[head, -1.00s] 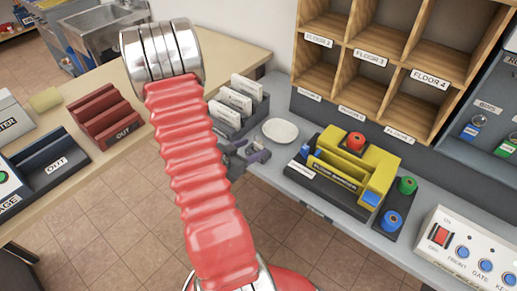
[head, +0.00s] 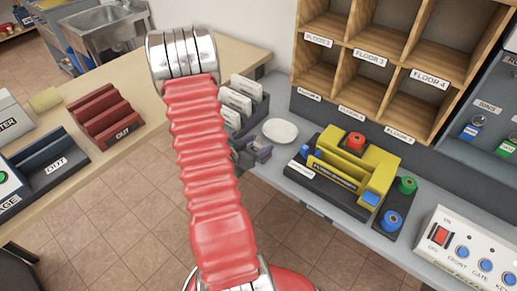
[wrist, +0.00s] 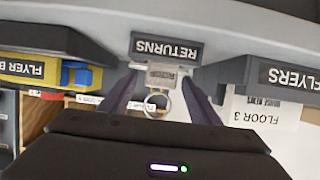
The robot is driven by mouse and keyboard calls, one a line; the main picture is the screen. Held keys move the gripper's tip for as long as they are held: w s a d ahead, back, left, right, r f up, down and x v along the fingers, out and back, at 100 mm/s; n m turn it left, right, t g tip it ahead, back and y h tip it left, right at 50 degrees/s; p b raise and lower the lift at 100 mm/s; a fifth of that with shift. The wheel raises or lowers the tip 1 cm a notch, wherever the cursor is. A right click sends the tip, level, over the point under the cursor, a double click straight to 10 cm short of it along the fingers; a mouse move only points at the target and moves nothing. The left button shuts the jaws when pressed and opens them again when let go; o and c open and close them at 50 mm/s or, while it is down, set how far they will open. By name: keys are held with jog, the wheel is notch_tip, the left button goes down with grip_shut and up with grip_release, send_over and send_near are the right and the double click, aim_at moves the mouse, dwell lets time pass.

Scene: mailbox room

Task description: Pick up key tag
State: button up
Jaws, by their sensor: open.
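A small pale key tag (wrist: 166,74) with printing too small to read shows in the wrist view, just past a dark RETURNS sign (wrist: 167,47). A metal ring (wrist: 158,104) is beside it. My gripper (wrist: 163,98) is open, with its two dark fingers on either side of the tag and ring. I cannot tell whether they touch it. In the head view my gripper (head: 256,150) is at the counter edge, just left of a white round dish (head: 280,131). The tag cannot be made out there.
A flyer holder (head: 247,106) with white cards stands left of the dish, partly behind my arm. A yellow and black rack (head: 345,170) stands to its right. Wooden pigeonholes (head: 385,60) rise behind. A red OUT tray (head: 103,116) is on the left desk.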

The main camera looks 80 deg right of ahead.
jog(key=shift+c, duration=0.4)
jog(key=c, duration=1.1)
jog(key=shift+o, duration=0.2)
jog(key=shift+r, duration=0.1)
jog(key=shift+r, duration=4.9)
